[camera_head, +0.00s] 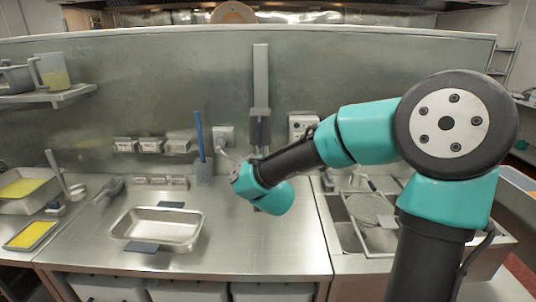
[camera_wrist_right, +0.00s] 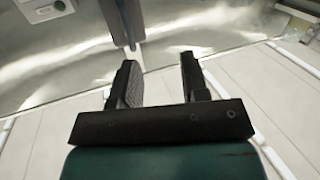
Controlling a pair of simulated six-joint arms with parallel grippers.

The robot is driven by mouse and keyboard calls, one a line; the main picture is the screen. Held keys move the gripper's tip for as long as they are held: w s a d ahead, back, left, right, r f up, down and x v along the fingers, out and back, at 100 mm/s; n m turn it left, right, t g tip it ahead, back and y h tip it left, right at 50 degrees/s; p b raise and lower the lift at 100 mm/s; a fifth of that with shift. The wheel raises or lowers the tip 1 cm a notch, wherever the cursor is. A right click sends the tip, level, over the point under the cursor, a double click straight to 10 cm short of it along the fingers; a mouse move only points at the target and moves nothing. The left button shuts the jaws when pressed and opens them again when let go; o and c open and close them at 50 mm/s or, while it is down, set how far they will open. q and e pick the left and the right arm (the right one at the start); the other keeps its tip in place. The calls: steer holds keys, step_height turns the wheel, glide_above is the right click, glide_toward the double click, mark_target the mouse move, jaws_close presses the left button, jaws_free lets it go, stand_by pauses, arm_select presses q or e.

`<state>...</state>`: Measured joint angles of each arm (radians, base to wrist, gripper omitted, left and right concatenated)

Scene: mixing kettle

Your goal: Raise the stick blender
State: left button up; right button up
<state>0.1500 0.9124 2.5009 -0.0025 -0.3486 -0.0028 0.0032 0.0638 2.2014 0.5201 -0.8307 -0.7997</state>
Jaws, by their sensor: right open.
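A tall grey wall rail (camera_head: 261,75) carries a grey unit with a dark slim body below it (camera_head: 259,130), which looks like the stick blender on its mount. Its lower end is hard to make out behind my right arm. In the right wrist view, a narrow grey upright part (camera_wrist_right: 121,18) stands ahead of the fingers. My right gripper (camera_wrist_right: 157,68) is open and empty, its two black fingers apart with nothing between them. In the head view its fingers are hidden behind my wrist. My left gripper is out of view.
A shallow steel pan (camera_head: 158,228) sits on the steel counter. A blue-handled spatula (camera_head: 200,150) stands against the back wall, left of my wrist. A sink basin (camera_head: 350,230) lies to the right. Yellow-filled trays (camera_head: 30,235) are at far left.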

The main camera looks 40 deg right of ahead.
mark_target(259, 130)
steer(key=s+d+r+m+h, duration=0.1)
steer(key=d, duration=0.1)
steer(key=s+d+r+m+h, duration=0.1)
steer(key=d+r, duration=0.1)
steer(key=shift+s+r, duration=0.15)
steer(key=shift+r, duration=0.15)
steer(key=shift+x, duration=8.6)
steer(key=shift+d+f, duration=0.1)
jaws_close()
